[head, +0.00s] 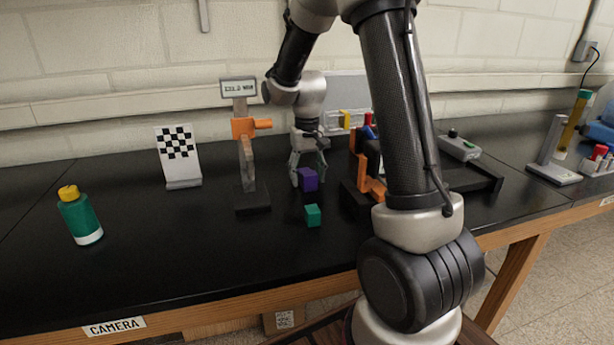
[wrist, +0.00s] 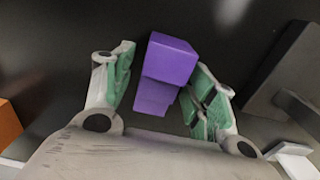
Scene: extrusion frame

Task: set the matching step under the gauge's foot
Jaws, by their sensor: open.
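The gauge (head: 246,165) stands on the black bench, with a dark base, an orange carriage and a small display on top whose digits are hard to read. A purple step block (head: 308,179) is between the fingers of my gripper (head: 308,172). In the wrist view the purple block (wrist: 168,72) shows two levels and lies between the open green-padded fingers (wrist: 163,95), with a gap at the left finger and the right finger close to it. A teal block (head: 312,215) sits on the bench in front of my gripper. The gauge's foot is hard to make out.
A black and orange fixture (head: 368,185) stands right of my gripper, partly hidden by my arm. A checkerboard stand (head: 178,156) and a green bottle (head: 80,215) are at left. A grey device (head: 459,146) sits at the back right.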

